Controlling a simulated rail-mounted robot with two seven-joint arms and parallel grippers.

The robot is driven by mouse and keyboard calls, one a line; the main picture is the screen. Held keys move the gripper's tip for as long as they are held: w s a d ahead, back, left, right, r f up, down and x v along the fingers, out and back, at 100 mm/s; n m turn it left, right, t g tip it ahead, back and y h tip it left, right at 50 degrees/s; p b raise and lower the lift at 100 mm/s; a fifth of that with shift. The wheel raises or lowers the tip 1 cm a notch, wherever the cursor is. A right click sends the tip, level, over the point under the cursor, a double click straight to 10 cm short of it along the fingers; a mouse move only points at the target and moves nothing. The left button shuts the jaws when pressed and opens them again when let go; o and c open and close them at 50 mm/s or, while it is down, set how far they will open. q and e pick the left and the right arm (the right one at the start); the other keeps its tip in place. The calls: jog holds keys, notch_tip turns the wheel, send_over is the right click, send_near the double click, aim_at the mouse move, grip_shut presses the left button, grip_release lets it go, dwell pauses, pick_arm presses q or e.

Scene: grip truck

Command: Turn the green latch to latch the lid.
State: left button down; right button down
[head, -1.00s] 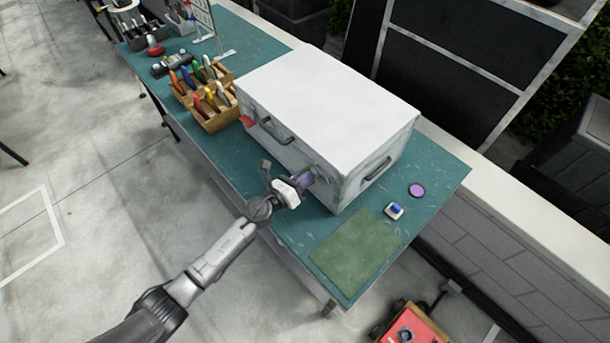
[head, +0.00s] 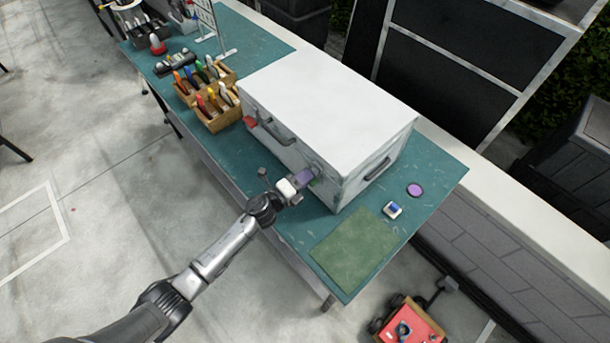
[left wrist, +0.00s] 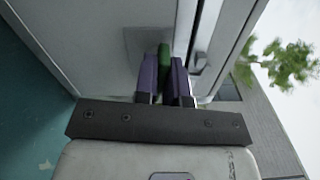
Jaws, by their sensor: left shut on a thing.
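The white case (head: 330,95) stands on the teal table with its lid down. A red latch (head: 250,122) is on the left part of its front. The green latch (left wrist: 164,58) is on the front near the right corner. In the left wrist view it sits between the two purple fingers of my left gripper (left wrist: 163,78), which is shut on it. In the head view my left gripper (head: 306,178) is at the case front, and only a bit of green shows there. My right gripper is not in view.
A wooden rack (head: 215,112) with colored-handle tools stands left of the case. A green mat (head: 355,247), a blue-and-white item (head: 393,209) and a purple disc (head: 415,190) lie to the right. A red cart (head: 410,325) stands on the floor.

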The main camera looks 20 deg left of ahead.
pick_arm(q)
jog(key=shift+n, duration=1.2)
jog(key=shift+f, duration=0.1)
jog(key=c, duration=1.2)
grip_release()
jog(key=v, duration=1.4)
